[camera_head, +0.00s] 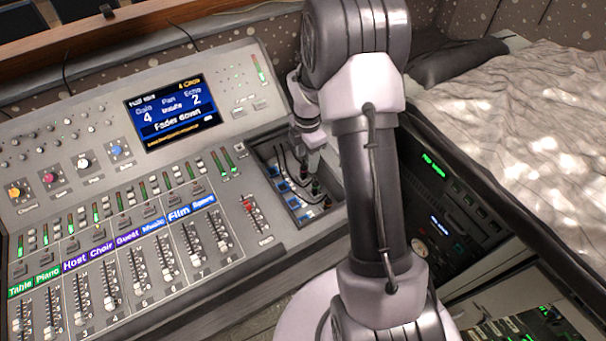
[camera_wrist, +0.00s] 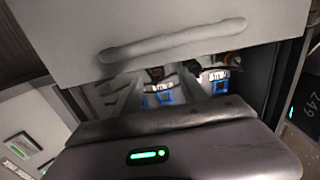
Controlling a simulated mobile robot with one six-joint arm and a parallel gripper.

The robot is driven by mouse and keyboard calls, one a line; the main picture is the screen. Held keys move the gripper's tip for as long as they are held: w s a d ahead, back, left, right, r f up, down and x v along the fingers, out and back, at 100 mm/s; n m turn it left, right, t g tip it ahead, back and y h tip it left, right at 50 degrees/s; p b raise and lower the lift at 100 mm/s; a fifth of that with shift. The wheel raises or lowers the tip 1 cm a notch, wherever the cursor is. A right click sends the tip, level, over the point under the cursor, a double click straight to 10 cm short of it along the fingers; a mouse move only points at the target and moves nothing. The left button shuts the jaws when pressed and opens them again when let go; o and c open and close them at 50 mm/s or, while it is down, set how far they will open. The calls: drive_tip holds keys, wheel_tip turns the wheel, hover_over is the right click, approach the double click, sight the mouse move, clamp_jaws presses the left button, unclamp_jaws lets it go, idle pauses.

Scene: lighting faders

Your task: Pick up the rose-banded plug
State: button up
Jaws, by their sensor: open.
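My gripper (camera_head: 314,160) is over the recessed plug bay at the right end of the mixing console, pointing down and open. Several small dark plugs with cables stand in the bay beside blue-and-white labels. A plug with a dark reddish part (camera_wrist: 156,73) shows between my fingers in the wrist view and may be the rose-banded one; its band is too small to tell for sure. In the head view my gripper and arm hide part of the bay. No plug is visibly held.
The console (camera_head: 262,225) has rows of faders and a lit screen (camera_head: 168,112) left of the bay. A rack with green displays (camera_head: 440,185) stands to the right, partly behind my arm. A rumpled bed (camera_head: 530,120) lies at the upper right.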

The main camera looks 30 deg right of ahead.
sight(305, 165)
drive_tip(key=f+b, duration=0.2)
drive_tip(key=f, duration=0.3)
drive_tip(key=shift+w+a+f+b, duration=0.1)
drive_tip(key=shift+w+f+b, duration=0.1)
drive_tip(key=shift+w+b, duration=0.15)
drive_tip(key=shift+r, duration=0.15)
clamp_jaws()
drive_tip(key=shift+r, duration=0.1)
wheel_tip(305, 165, up, 10)
drive_tip(key=p, duration=0.5)
drive_tip(key=shift+r, duration=0.1)
wheel_tip(305, 165, up, 3)
drive_tip(key=p, duration=0.2)
drive_tip(key=shift+f+p, duration=0.2)
drive_tip(key=shift+p, duration=0.1)
